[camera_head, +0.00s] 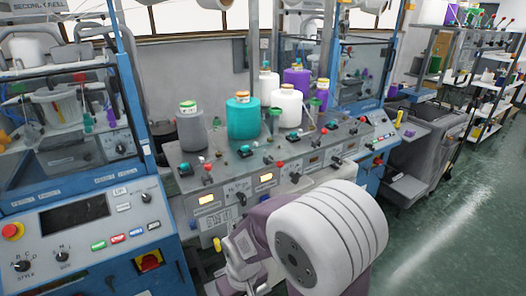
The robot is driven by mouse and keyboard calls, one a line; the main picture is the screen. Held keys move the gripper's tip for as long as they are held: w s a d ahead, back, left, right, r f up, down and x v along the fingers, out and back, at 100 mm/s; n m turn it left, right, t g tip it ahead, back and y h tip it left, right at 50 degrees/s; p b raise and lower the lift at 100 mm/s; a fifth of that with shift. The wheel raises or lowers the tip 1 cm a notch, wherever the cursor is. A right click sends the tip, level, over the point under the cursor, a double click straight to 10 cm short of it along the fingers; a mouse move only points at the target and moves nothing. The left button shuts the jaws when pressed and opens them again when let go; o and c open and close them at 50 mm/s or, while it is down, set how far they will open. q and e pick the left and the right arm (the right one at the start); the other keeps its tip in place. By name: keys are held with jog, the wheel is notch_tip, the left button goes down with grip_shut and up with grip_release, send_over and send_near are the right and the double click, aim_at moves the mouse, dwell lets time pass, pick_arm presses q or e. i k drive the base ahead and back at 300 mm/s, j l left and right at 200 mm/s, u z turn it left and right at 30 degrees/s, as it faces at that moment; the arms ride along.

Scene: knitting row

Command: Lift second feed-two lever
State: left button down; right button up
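The grey feed panel (225,172) stands in the middle of the view and carries several small levers and knobs. A red-knobbed lever (207,167) is at its left part, and another red-knobbed lever (279,165) is near its middle. The labels are too small to read, so I cannot tell which lever is the second feed-two one. One arm of mine, probably the right, covers the panel's lower front. Its pale end (240,252) is below the panel's front edge, apart from the levers; no fingertips show clearly. My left gripper is not seen.
Grey, teal, white and purple yarn cones (243,117) stand on the panel's back part. A blue machine with a control console (88,238) is at the left. A yellow knob (217,244) is low on the front. Open green floor (440,220) lies at the right, before shelves.

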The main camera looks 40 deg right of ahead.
aim_at(279, 164)
jog(key=z, duration=1.45)
